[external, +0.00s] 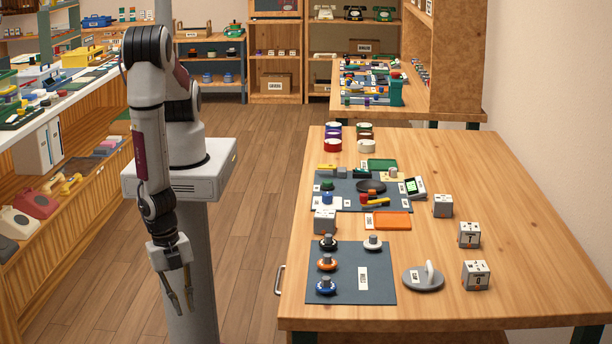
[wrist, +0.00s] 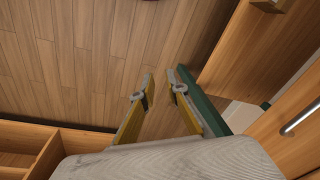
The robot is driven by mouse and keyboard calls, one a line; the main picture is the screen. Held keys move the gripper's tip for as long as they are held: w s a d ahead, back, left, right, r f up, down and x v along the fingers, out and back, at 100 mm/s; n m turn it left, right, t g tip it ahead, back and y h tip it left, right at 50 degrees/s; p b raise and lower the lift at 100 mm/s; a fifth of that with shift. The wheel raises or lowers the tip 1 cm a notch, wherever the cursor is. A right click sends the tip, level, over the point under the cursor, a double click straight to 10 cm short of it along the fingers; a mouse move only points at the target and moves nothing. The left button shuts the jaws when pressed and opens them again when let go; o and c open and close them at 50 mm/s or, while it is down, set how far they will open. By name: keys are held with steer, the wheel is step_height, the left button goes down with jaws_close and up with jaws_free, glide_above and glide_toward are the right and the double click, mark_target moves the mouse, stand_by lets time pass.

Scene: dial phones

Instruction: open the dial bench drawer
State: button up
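The wooden dial bench (external: 440,300) stands right of my arm. A silver bar handle (external: 279,280) sticks out from its left side, below the top. The same handle (wrist: 302,119) shows at the right edge of the wrist view, on a wooden drawer front (wrist: 285,143). The drawer front is cut off by the picture edge, and most of it is hidden under the top in the external view. My gripper (external: 182,310) points down, left of the handle and apart from it. In the wrist view its fingertips (wrist: 163,91) are apart with nothing between them.
A dark mat (external: 345,287) with several dial parts lies on the bench top, near a round grey plate with an upright handle (external: 423,279) and grey cubes (external: 476,275). A green bench leg (wrist: 215,102) shows beside my fingers. Shelves (external: 75,200) stand left. Wooden floor (external: 245,200) is clear between.

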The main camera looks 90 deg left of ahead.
step_height(320, 180, down, 5)
steer(key=w+a+m+t, duration=0.1)
steer(key=w+a+t, duration=0.1)
steer(key=t, duration=0.1)
steer(key=m+t, duration=0.5)
steer(key=t, duration=0.6)
glide_toward(278, 278)
steer(key=x, duration=0.2)
steer(key=shift+w+f, duration=0.1)
steer(key=shift+f, duration=0.2)
steer(key=shift+w, duration=0.15)
steer(key=shift+x, duration=3.75)
steer(key=shift+c, duration=0.4)
